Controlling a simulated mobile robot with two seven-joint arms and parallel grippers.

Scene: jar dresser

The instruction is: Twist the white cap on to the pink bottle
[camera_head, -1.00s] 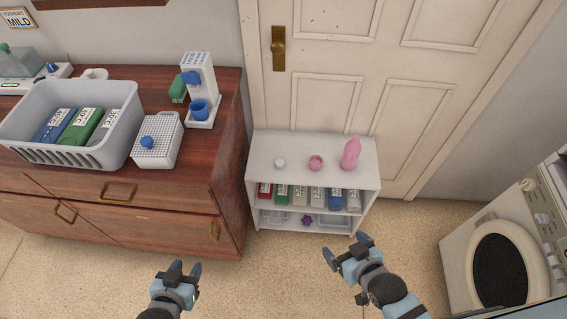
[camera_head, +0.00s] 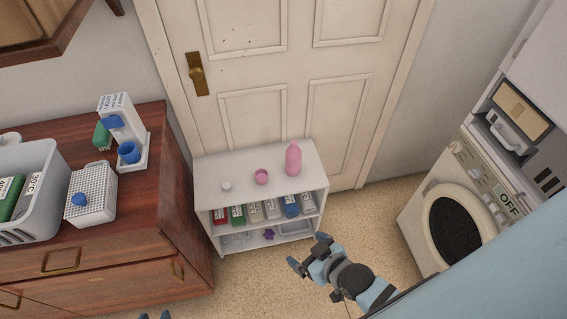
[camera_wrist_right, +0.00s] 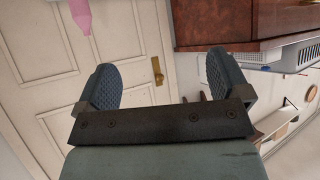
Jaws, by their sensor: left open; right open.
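The pink bottle (camera_head: 293,160) stands upright at the right end of the white shelf's top. A small white cap (camera_head: 226,186) lies on the same top at the left, and a pink cup-like piece (camera_head: 262,177) sits between them. My right gripper (camera_head: 308,252) is open and empty, in front of and below the shelf's right side. In the right wrist view its two fingers (camera_wrist_right: 163,85) are spread with nothing between them, and part of the pink bottle (camera_wrist_right: 80,14) shows at the top left. My left gripper (camera_head: 155,316) barely shows at the bottom edge, open.
The white shelf (camera_head: 212,166) holds several boxes on its lower level. A wooden dresser (camera_head: 150,225) with a grey basket (camera_head: 45,165) stands at the left. A washing machine (camera_head: 420,215) stands at the right. A door (camera_head: 270,65) is behind. Floor before the shelf is clear.

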